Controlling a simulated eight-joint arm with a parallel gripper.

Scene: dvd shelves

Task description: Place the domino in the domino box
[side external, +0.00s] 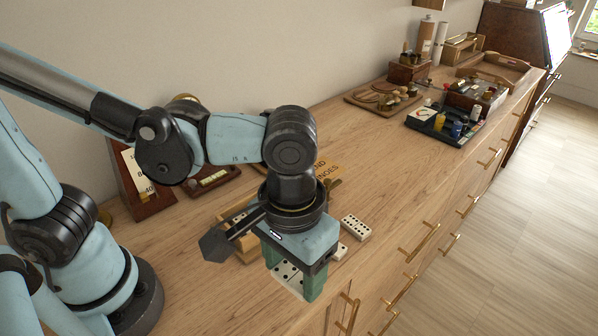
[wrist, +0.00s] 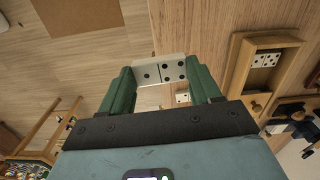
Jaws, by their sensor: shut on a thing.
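My gripper (side external: 293,278), with green fingers, is shut on a white domino with black pips (side external: 287,271). In the wrist view the domino (wrist: 160,72) spans the gap between the two fingertips (wrist: 163,80). In the side view the gripper hangs low near the front edge of the dresser top. The pale wooden domino box (side external: 246,248) is behind it, partly hidden by my wrist. In the wrist view the open box (wrist: 238,72) is to the right of the held domino and apart from it, with a domino (wrist: 267,60) inside.
A loose domino (side external: 356,228) lies on the wooden top (side external: 390,180) right of my gripper, with another (side external: 341,251) close by. A lettered wooden panel (side external: 327,171) is behind my wrist. A black tray of small bottles (side external: 445,122) stands farther right. Clear wood lies between.

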